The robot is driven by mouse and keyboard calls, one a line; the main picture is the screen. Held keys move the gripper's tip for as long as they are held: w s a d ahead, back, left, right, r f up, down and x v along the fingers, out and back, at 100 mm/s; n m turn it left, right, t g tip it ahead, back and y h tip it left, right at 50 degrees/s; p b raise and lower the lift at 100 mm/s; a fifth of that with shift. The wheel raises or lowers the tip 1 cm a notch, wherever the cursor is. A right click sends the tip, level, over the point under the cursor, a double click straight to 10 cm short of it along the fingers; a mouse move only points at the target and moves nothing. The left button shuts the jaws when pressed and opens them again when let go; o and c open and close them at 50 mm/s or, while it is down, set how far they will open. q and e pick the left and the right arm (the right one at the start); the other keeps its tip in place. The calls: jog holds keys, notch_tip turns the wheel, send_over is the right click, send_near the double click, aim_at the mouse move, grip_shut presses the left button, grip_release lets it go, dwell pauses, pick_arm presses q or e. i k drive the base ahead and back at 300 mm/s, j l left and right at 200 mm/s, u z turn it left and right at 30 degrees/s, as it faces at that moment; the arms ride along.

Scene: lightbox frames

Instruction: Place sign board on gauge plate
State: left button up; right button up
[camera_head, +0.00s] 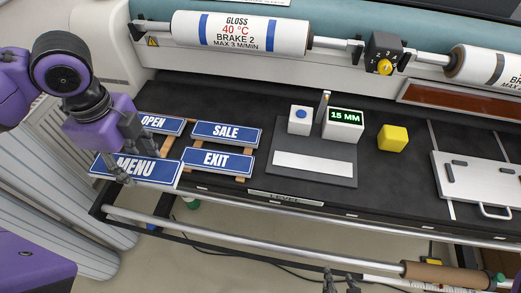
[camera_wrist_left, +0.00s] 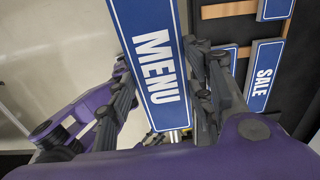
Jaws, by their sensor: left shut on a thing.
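My left gripper (camera_head: 124,160) is shut on the blue MENU sign board (camera_head: 150,173), a white-lettered plate. In the left wrist view the MENU board (camera_wrist_left: 155,70) lies between the two fingers. It overlaps the left end of the wooden rack and the bed's front edge; it looks raised, but its height is hard to tell. The gauge plate (camera_head: 315,179) is dark grey with a pale strip, flat on the black bed, right of the signs. A gauge (camera_head: 344,119) reading 15 MM stands at its back. My right gripper (camera_head: 341,281) shows at the bottom edge, fingertips apart and empty.
OPEN (camera_head: 160,124), SALE (camera_head: 226,133) and EXIT (camera_head: 217,161) signs lie on the wooden rack. A yellow block (camera_head: 392,138) sits right of the gauge; a white handled plate (camera_head: 480,178) is farther right. A roller (camera_head: 240,33) runs behind. Bare bed separates the signs and gauge plate.

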aim_at(313, 164)
jog(key=l+u, duration=0.4)
jog(key=l, duration=1.8)
